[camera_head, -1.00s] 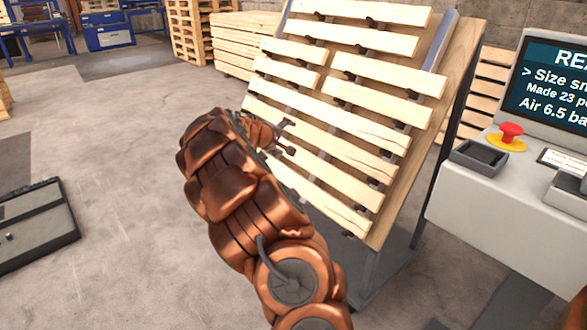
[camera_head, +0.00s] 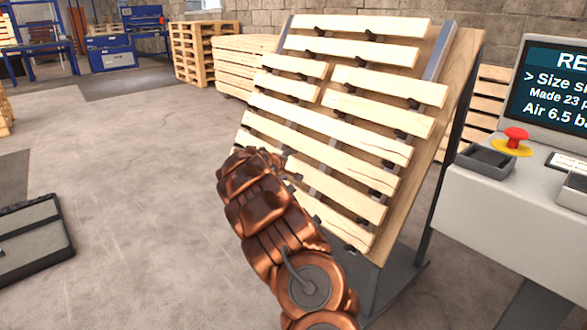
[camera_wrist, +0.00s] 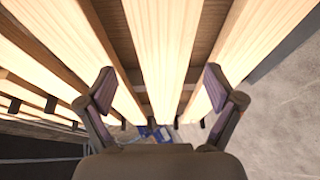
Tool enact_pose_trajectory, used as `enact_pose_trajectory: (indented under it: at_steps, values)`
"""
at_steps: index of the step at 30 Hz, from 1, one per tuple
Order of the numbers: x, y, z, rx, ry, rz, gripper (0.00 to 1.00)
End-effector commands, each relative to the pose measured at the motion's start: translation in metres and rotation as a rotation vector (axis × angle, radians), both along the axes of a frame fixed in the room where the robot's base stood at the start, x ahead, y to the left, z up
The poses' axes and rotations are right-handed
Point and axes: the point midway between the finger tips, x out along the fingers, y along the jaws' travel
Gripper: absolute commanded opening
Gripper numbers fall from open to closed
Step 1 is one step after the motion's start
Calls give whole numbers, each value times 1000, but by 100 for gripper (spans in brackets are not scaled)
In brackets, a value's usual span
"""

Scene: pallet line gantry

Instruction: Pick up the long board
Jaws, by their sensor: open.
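Several long pale boards and some shorter ones lie across a slanted rack in the head view. One long board (camera_head: 327,128) runs across the middle of the rack, with other long boards (camera_head: 345,167) below it. My gripper (camera_wrist: 158,88) is open and empty in the wrist view. A pale board (camera_wrist: 165,45) shows between its two fingers, and other boards lie on both sides. I cannot tell which board this is, or whether the fingers touch it. In the head view my arm hides most of the gripper and the left ends of the lower boards.
Small dark pegs hold the boards on the rack's wooden back panel (camera_head: 459,78). A console (camera_head: 503,208) with a screen and a red button (camera_head: 516,134) stands close on the right. Stacked pallets (camera_head: 204,52) stand behind. The floor on the left is mostly clear.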

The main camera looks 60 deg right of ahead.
Motion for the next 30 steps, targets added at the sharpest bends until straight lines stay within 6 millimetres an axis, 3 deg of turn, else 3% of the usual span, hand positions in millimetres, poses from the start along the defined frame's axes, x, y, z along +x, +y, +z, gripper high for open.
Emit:
enact_pose_trajectory:
  at_steps: [6, 12, 22, 30]
  values:
    - [3, -17, -17, 5, -1, -2, 92]
    - [7, -32, -23, 3, -2, -3, 92]
    - [6, -37, -24, 2, 1, -3, 92]
    - [7, -37, -24, 2, 1, -3, 65]
